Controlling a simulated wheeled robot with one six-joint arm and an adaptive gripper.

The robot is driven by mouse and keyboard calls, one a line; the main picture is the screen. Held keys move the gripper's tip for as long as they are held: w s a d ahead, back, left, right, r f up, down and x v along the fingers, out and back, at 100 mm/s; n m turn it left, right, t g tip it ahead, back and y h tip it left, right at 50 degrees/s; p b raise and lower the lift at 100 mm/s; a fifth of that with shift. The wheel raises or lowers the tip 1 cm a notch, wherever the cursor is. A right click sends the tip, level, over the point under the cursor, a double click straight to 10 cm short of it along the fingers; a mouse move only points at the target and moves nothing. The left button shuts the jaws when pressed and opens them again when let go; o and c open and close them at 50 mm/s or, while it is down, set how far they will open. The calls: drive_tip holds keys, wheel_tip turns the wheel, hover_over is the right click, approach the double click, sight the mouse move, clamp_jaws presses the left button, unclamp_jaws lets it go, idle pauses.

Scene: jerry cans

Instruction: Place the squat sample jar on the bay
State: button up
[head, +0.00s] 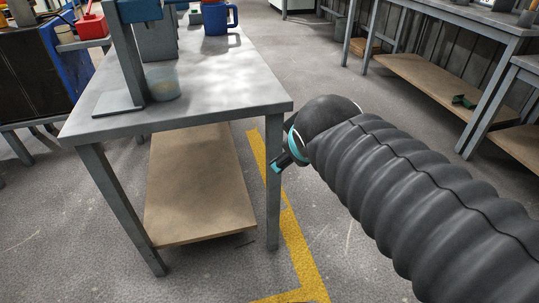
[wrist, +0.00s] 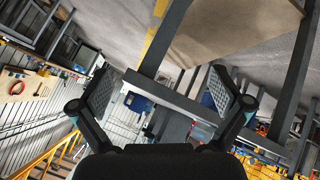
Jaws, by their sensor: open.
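A squat, translucent grey jar (head: 164,83) stands upright on the grey metal table (head: 225,93), close beside the foot of a grey and blue upright stand (head: 124,60). My gripper (wrist: 168,92) is open and empty in the wrist view, its two padded fingers spread wide apart. In the head view my arm reaches in from the right, ending beyond the table's right front corner, well apart from the jar; the fingers are mostly hidden there. I cannot pick out the jar in the wrist view. No surface is clearly identifiable as the bay; a yellow line (head: 290,237) marks the floor.
A blue jug (head: 221,19) stands farther back on the table. A brown lower shelf (head: 198,185) lies beneath the tabletop. Other benches (head: 430,80) stand at the right. A cluttered cart with a red item (head: 91,26) is at the left. The tabletop's near right part is clear.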

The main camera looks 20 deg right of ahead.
drive_tip(key=s+a+f+m+g+y, duration=0.2)
drive_tip(key=s+f, duration=0.4)
drive_tip(key=s, duration=0.3)
drive_tip(key=a+m+g, duration=0.1)
drive_tip(key=a+m, duration=0.1)
drive_tip(key=shift+a+f+m, duration=0.2)
drive_tip(key=shift+m, duration=0.2)
